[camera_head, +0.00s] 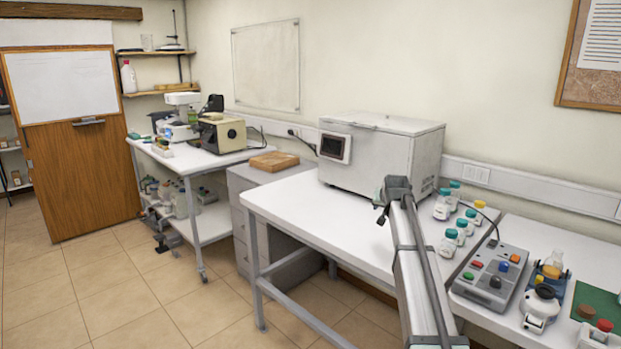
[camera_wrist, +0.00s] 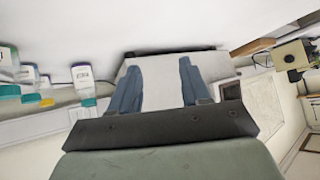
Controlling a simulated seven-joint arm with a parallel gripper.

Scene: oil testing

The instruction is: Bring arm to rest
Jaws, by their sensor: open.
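My arm (camera_head: 416,270) reaches from the bottom edge up over the white table (camera_head: 300,215) in the head view. Its far end stands in front of the white box-shaped machine (camera_head: 381,150), and the fingertips are hard to make out there. In the wrist view my gripper (camera_wrist: 157,80) shows two blue-grey fingers spread apart. Nothing is held between them; a pale surface shows behind the gap. The wrist view is turned over, with the table at the top.
Several capped bottles (camera_head: 448,243) stand right of my arm. Beyond them are a grey button box (camera_head: 490,277) and a flask (camera_head: 554,264) with amber liquid. A wooden box (camera_head: 274,161) lies on the drawer cabinet at left. The left part of the table is clear.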

